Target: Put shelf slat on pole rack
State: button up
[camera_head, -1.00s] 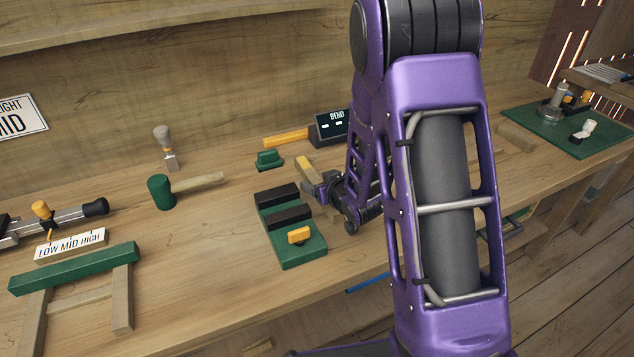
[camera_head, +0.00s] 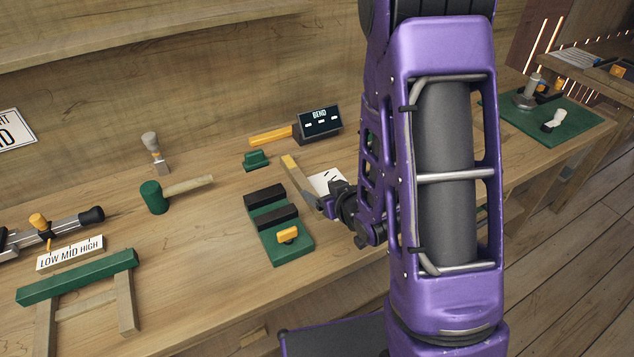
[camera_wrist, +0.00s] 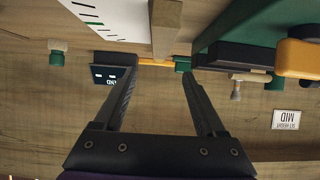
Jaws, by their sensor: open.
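A pale wooden slat (camera_head: 297,175), which looks like the shelf slat, lies on the bench right of the green block with black bars. In the wrist view the slat (camera_wrist: 165,28) hangs from the top edge, its end near the gap between my fingertips. My gripper (camera_head: 322,204) is at the slat's near end in the head view. In the wrist view my gripper (camera_wrist: 160,69) is open, its fingers spread with nothing clamped between them. Whether the fingers straddle the slat I cannot tell. I cannot clearly identify a pole rack; my arm hides part of the bench.
The green block (camera_head: 290,250) with black bars and a yellow knob lies left of my gripper. A "BEND" display (camera_head: 319,120), orange bar (camera_head: 270,137) and small green block (camera_head: 257,161) stand behind. A green-headed mallet (camera_head: 151,195) lies left.

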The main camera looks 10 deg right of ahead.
jog(key=shift+w+d, duration=0.15)
jog(key=shift+w, duration=0.1)
jog(key=w, duration=0.1)
jog(key=w+g+h, duration=0.1)
jog(key=d, duration=0.1)
jog(key=shift+w+d+r+g, duration=0.1)
jog(key=shift+w+r+g, duration=0.2)
jog(key=shift+w, duration=0.1)
notch_tip(320, 180, up, 2)
jog(key=w+g+h+p, duration=0.1)
jog(key=w+g, duration=0.1)
jog(key=g, duration=0.4)
send_near(303, 181)
jog(key=b+x, duration=0.1)
jog(key=x, duration=0.3)
jog(key=shift+w+d+b, duration=0.2)
jog(key=shift+b, duration=0.15)
jog(key=x, duration=0.4)
jog(key=shift+s+a+f+b, duration=0.15)
jog(key=shift+s+a+b, duration=0.1)
jog(key=shift+b, duration=0.15)
jog(key=shift+w+f, duration=0.3)
jog(key=shift+f, duration=0.15)
grip_shut()
